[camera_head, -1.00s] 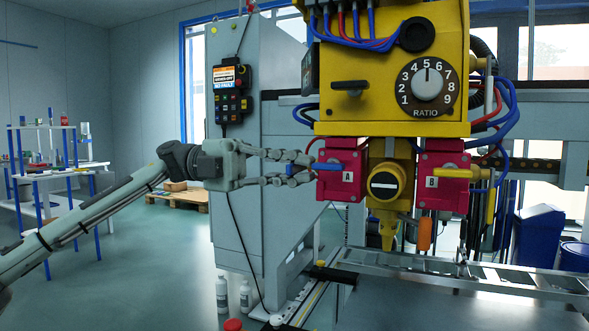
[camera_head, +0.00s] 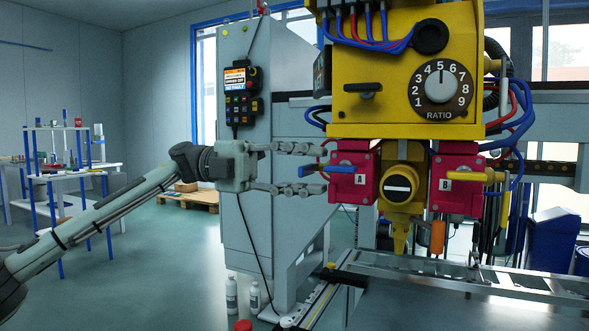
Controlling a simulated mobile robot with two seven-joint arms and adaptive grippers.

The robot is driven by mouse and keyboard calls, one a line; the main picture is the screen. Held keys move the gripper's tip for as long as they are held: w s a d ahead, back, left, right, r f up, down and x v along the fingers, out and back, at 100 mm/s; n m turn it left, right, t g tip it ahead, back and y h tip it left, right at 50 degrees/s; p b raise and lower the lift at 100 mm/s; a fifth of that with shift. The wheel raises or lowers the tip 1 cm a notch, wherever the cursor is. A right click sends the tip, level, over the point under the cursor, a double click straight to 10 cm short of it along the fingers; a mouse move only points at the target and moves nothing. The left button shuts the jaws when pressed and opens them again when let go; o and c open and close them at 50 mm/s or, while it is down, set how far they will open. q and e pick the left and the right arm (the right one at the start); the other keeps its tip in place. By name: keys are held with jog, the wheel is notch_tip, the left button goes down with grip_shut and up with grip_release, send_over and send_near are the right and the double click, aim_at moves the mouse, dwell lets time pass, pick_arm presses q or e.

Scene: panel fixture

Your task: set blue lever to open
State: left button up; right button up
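The blue lever (camera_head: 326,169) sits on the red block marked A (camera_head: 355,190) and points left, roughly level. My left gripper (camera_head: 321,170) comes in from the left with its fingers spread apart. One finger is above the lever and one below, with visible gaps, so the lever's free end shows between them. I cannot tell whether they are at the same depth. My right gripper is not in view.
A second red block marked B (camera_head: 455,200) carries a yellow lever (camera_head: 475,176). Above is the yellow ratio box (camera_head: 400,110) with a dial and hoses. A grey cabinet (camera_head: 245,180) stands behind my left gripper. A metal rail (camera_head: 450,278) runs below.

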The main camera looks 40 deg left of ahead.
pick_arm(q)
jog(key=v, duration=1.2)
dwell(0.3)
